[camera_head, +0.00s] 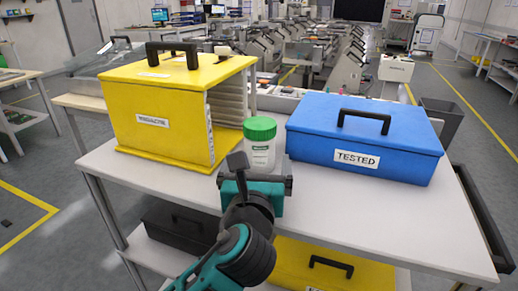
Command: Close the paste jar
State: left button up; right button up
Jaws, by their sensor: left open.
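The paste jar (260,155) is a white jar with a label, upright on the white trolley top between the yellow box and the blue box. Its green lid (260,129) sits level on top of it; I cannot tell how tightly it is on. My left gripper (258,176) is open, just in front of the jar and low against it in the picture. It hides the jar's lower part, and I cannot tell whether it touches the jar. My right gripper is not in view.
A yellow box labelled as a magazine (150,125) stands close left of the jar, its right side open. A blue box marked TESTED (365,140) stands close right. The trolley top (370,220) is clear in front of it. A lower shelf holds a black box (180,226) and another yellow box (325,270).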

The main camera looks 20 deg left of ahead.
pick_arm(q)
jog(key=v, duration=0.5)
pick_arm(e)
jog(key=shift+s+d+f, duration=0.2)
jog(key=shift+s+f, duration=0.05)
pick_arm(q)
jog(key=shift+r, duration=0.1)
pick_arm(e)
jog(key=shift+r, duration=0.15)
